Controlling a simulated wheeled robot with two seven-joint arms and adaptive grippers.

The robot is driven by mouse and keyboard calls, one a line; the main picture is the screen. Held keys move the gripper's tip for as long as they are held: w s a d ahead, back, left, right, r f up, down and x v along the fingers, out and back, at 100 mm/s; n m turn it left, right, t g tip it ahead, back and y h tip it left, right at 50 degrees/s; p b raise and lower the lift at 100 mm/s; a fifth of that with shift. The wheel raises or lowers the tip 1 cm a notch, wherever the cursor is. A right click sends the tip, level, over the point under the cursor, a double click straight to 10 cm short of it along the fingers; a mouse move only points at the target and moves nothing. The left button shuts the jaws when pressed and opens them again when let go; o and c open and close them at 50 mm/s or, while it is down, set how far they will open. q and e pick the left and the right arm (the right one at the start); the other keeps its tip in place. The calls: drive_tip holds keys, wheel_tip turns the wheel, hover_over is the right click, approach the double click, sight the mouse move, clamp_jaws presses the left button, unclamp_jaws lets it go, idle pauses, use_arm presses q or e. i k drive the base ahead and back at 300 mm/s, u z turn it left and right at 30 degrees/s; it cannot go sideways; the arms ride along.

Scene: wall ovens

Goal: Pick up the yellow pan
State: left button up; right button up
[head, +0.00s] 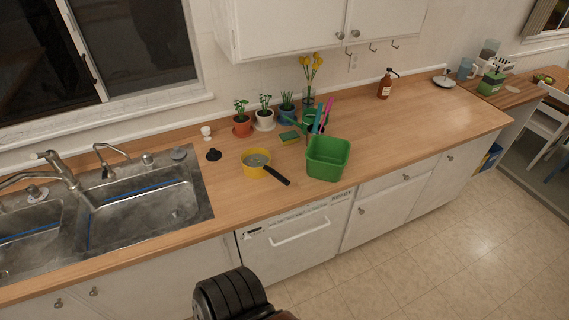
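The yellow pan (256,168) stands upright on the wooden counter, right of the sink. Its inside looks grey, and its black handle (276,175) points toward the lower right, toward the counter's front edge. A black ribbed part of mine (233,301) shows at the bottom of the head view, well below and apart from the pan. No gripper fingers can be made out in this view.
A green bin (327,158) stands right of the pan, close to its handle. The sink (140,208) is left. Counter in front of the pan is clear.

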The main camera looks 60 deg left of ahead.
sight(255, 162)
drive_tip(key=u, duration=0.05)
drive_tip(key=i, duration=1.2)
drive_tip(key=u, duration=3.35)
